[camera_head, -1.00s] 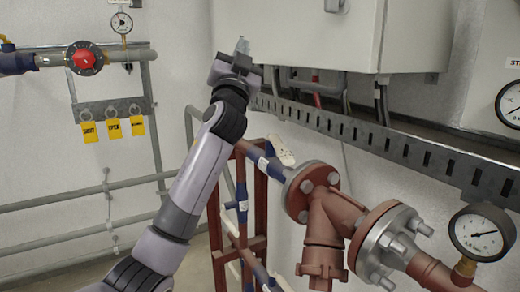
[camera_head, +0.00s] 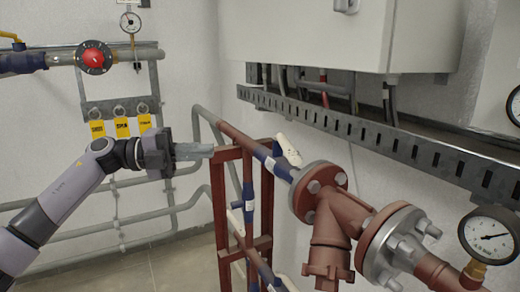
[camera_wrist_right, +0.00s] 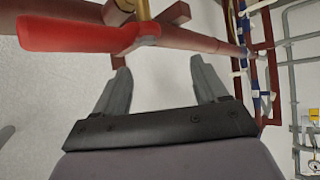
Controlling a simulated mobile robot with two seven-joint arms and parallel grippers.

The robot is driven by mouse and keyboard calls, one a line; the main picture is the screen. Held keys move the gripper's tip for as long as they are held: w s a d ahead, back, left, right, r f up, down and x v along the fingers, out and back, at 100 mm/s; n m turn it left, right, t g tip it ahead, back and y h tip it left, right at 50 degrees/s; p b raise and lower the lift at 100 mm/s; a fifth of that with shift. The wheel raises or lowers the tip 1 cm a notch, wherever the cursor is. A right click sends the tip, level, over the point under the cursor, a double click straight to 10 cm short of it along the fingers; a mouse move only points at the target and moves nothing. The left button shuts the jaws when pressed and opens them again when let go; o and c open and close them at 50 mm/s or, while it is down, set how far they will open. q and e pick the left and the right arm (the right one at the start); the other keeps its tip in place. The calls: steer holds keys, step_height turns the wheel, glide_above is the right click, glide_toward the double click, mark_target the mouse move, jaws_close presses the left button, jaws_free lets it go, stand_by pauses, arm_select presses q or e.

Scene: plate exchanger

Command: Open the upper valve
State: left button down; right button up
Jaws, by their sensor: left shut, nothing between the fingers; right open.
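The upper blue valve (camera_head: 268,158) sits on a pipe on the red frame in the head view. Its white lever handle (camera_head: 289,150) slants up to the left. My left gripper (camera_head: 210,151) is shut and empty, pointing right, just left of the red frame's top and apart from the lever in the picture. My right gripper (camera_wrist_right: 159,70) shows only in the right wrist view, open, with nothing between its fingers. A red lever (camera_wrist_right: 80,36) on a pipe shows beyond its fingertips; I cannot tell which valve that is.
The red frame (camera_head: 221,205) carries a lower blue valve (camera_head: 248,205). A flanged red pipe (camera_head: 335,215) with a gauge (camera_head: 487,236) stands right. A perforated tray (camera_head: 350,128) runs below a grey cabinet (camera_head: 310,35). A red round valve (camera_head: 94,58) is upper left.

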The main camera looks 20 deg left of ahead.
mark_target(282, 149)
arm_select(q)
steer(key=p+x, duration=0.3)
steer(key=x, duration=0.9)
steer(key=shift+d+r, duration=0.1)
steer(key=shift+d, duration=0.25)
steer(key=shift+w+d, duration=0.4)
steer(key=shift+d, duration=0.15)
arm_select(e)
steer(key=shift+r, duration=1.8)
arm_select(q)
steer(key=shift+w, duration=0.1)
